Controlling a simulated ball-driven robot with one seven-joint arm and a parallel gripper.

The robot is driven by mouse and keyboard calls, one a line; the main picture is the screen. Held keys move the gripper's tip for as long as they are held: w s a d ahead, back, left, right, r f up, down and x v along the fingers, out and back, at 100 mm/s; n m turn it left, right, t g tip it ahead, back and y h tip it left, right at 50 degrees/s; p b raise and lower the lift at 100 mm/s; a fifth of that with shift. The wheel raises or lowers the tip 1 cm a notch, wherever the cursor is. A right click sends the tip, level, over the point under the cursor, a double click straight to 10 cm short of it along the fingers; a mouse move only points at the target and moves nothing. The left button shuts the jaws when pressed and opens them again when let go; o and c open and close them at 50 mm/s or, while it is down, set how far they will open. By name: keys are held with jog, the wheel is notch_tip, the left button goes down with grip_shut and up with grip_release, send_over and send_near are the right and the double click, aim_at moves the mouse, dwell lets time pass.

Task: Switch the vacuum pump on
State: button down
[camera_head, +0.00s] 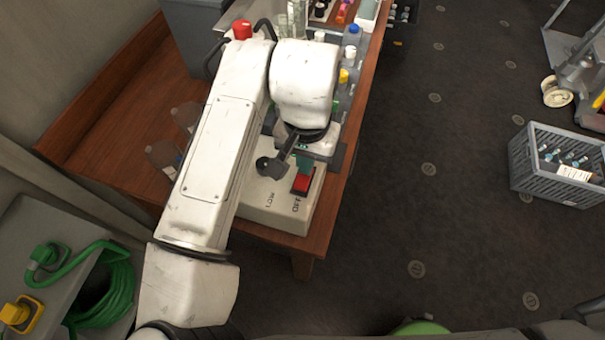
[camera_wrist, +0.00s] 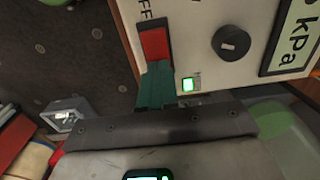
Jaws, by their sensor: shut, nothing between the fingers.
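A small green light (camera_wrist: 188,84) glows on the panel beside my fingers. A black knob (camera_wrist: 231,43) and a kPa label (camera_wrist: 297,38) are to the right. My gripper (camera_head: 304,165) is shut and empty, its teal tips (camera_wrist: 157,72) right at the switch's end. I cannot tell whether they touch or press it.
The wooden bench (camera_head: 103,125) carries bottles (camera_head: 350,40) behind the pump. A grey crate (camera_head: 555,185) with bottles stands on the dark floor at right. A green hose (camera_head: 110,295) lies coiled at lower left. The floor right of the bench is mostly clear.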

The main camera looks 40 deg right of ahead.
notch_tip(320, 180, up, 7)
jog(key=p, duration=0.5)
dwell(0.7)
jog(key=w+d+r+n+t+h+b, duration=0.1)
jog(key=d+n+t+h, duration=0.15)
jog(key=d, duration=0.75)
jog(key=w+d+n+t+h, duration=0.1)
jog(key=w+d+t+h, duration=0.15)
jog(key=d, duration=0.75)
jog(key=s+a+f+n+g+y, duration=0.1)
jog(key=s+a+f+n, duration=0.1)
jog(key=s+a+f, duration=0.2)
jog(key=s+a+f+n+g+y+b, duration=0.1)
jog(key=s+a+f, duration=0.3)
jog(key=s+f, duration=0.5)
jog(key=s+a+f+n+g+y+b, duration=0.1)
jog(key=s+a+f+n+g+y, duration=0.1)
jog(key=s+f, duration=0.5)
jog(key=shift+a+f+n+y, duration=0.4)
jog(key=shift+a+f+n, duration=0.3)
jog(key=shift+a, duration=0.45)
